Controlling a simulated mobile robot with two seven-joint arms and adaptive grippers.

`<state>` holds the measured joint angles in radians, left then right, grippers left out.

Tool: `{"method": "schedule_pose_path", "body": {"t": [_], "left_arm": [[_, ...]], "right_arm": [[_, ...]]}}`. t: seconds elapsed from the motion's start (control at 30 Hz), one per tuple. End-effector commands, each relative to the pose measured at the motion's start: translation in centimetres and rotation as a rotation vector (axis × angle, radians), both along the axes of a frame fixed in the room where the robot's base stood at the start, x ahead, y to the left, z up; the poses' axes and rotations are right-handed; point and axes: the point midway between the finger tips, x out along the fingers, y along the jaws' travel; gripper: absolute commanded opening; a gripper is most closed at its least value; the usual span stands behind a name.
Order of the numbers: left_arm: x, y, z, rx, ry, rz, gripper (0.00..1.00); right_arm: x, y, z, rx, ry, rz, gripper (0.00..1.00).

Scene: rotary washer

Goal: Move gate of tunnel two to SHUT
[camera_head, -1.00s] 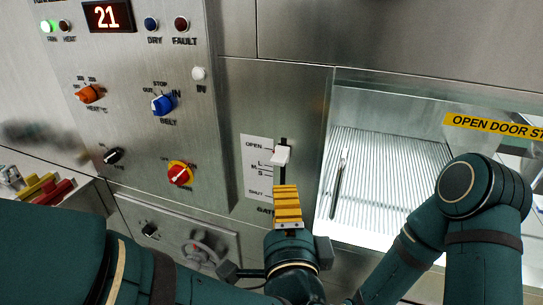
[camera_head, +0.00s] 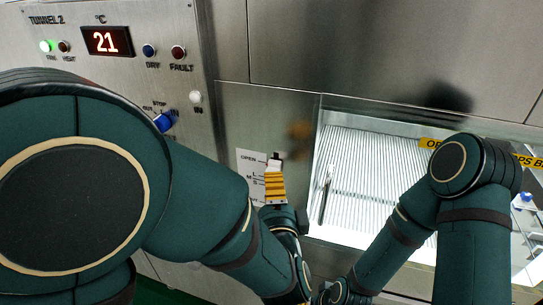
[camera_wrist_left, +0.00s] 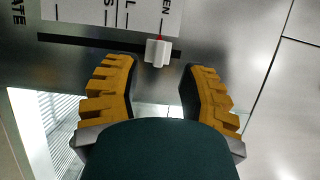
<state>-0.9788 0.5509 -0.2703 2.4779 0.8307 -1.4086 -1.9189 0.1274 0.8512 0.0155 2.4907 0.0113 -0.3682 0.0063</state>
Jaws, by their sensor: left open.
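The gate lever is a small white knob (camera_head: 274,163) in a dark vertical slot on the steel panel, at the OPEN end of its scale. In the left wrist view the knob (camera_wrist_left: 157,52) has a red mark and sits in line with the OPEN lettering. My left gripper (camera_head: 275,187) is just below the knob in the head view. In the wrist view its yellow fingers (camera_wrist_left: 158,88) are spread, with the knob ahead of the gap between them. My right gripper is not visible.
A TUNNEL 2 control panel with a red 21 display (camera_head: 107,41) and a blue switch (camera_head: 163,121) is at the left, partly behind my left arm. A lit tunnel opening with a ribbed surface (camera_head: 375,165) lies right of the gate. My right arm crosses its lower right.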

Motion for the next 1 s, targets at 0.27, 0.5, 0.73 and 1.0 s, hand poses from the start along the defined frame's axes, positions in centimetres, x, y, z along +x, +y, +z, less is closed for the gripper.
{"method": "schedule_pose_path", "body": {"t": [0.27,0.5,0.73,1.0], "left_arm": [[4.2,0.3,-0.2,0.0,0.001,0.001,0.41],[5.2,0.4,-0.1,0.001,0.0,-0.001,0.41],[5.2,0.4,-0.1,0.001,0.001,-0.001,0.44],[5.2,0.4,-0.1,0.001,0.0,-0.001,0.0]], "right_arm": [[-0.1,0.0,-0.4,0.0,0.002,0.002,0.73],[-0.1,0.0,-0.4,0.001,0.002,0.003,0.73],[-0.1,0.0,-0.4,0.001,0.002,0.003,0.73],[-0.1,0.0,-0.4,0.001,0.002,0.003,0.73]]}}
